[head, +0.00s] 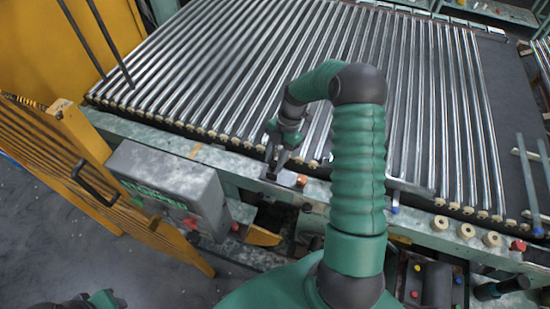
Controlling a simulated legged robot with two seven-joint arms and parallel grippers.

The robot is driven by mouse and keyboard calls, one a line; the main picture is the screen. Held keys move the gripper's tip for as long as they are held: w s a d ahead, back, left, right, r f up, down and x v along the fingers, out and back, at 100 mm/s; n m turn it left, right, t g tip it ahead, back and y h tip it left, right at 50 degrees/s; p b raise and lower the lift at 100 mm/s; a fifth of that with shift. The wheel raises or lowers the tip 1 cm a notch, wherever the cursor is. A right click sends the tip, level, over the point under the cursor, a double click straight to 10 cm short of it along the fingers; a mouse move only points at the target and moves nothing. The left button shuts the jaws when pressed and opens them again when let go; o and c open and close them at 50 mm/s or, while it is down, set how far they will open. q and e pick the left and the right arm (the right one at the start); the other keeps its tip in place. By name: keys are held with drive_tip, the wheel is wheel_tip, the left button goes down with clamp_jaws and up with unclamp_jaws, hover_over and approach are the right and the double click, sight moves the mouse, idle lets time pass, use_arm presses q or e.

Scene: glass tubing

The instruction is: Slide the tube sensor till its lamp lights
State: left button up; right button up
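My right gripper (275,170) points down at the front rail of the tube bed, left of centre. Its fingertips are at or just above a small grey metal block (287,179) with an orange-red cap at its right end. This block may be the tube sensor; I cannot tell whether the fingers touch it. The finger gap is too small to read. No lit lamp can be made out on the block. The glass tubes (230,70) lie side by side in a sloping row behind the rail. A green and dark part of my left arm shows at the bottom left edge; its fingers cannot be made out.
A grey control box (165,190) with green lettering and red buttons stands left of the gripper. A yellow slatted gate (60,160) is further left. Several pale round knobs (466,231) line the rail at right. Loose blue-tipped tubes (528,185) lie at far right.

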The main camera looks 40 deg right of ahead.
clamp_jaws()
idle(1.1)
